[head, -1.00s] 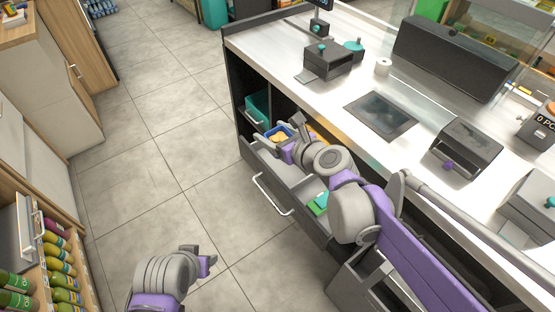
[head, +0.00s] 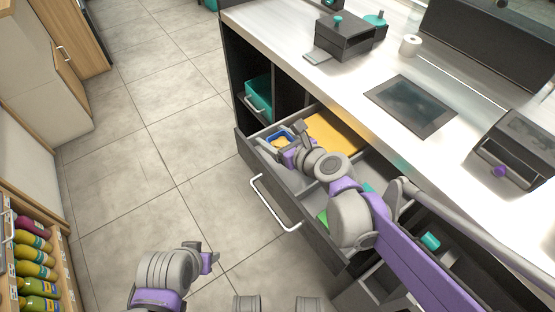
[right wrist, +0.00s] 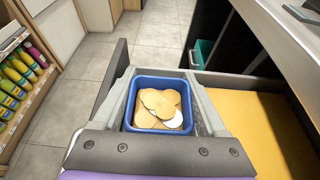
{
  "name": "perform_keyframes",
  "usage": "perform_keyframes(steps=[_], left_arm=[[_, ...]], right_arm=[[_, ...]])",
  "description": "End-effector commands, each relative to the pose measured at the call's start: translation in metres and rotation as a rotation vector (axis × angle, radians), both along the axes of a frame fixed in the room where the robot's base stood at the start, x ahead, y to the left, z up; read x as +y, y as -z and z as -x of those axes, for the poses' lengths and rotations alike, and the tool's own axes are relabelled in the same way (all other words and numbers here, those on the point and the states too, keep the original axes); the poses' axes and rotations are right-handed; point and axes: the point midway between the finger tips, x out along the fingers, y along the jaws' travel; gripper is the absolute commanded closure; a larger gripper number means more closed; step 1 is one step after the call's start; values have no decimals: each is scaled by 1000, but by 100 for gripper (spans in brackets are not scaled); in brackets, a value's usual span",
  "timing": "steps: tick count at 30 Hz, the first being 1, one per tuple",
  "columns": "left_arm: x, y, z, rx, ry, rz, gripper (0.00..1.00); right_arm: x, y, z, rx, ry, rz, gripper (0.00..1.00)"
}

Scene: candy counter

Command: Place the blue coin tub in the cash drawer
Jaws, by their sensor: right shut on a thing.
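My right gripper (head: 286,143) is shut on the blue coin tub (head: 271,139), which is square and holds tan and white coin-like discs. In the right wrist view the tub (right wrist: 135,82) sits between the two grey fingers. The cash drawer (head: 253,165) is pulled out from the counter, and the tub is over or in its far left end. The frames do not settle whether it touches the drawer floor. My left gripper (head: 210,259) is low, over the floor, away from the drawer; its finger gap is unclear.
A yellow-orange panel (head: 332,133) fills the drawer compartment right of the tub; it also shows in the right wrist view (right wrist: 262,130). A teal bin (head: 258,98) stands in the open shelf behind. My right arm covers much of the drawer. The tiled floor at left is clear.

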Motion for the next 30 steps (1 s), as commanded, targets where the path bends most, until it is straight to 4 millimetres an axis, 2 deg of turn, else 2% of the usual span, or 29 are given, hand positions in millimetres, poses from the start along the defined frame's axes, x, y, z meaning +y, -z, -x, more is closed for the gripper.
perform_keyframes(steps=[1,3,8,15,27,28,30], left_arm=[[0,7,0,2,0,0,50],[0,10,-1,3,0,0,50],[0,14,-1,5,0,0,50],[0,28,-3,9,0,0,50],[0,30,-3,10,0,0,50],[0,29,-3,10,0,0,50],[0,29,-3,10,0,0,50]], right_arm=[[0,13,-1,1,0,0,98],[0,22,0,1,0,-1,98],[0,32,-1,0,1,0,98],[0,64,-1,1,1,-1,98],[0,69,0,1,0,-1,98],[0,68,0,1,0,-1,20],[0,68,0,1,0,-1,13]])
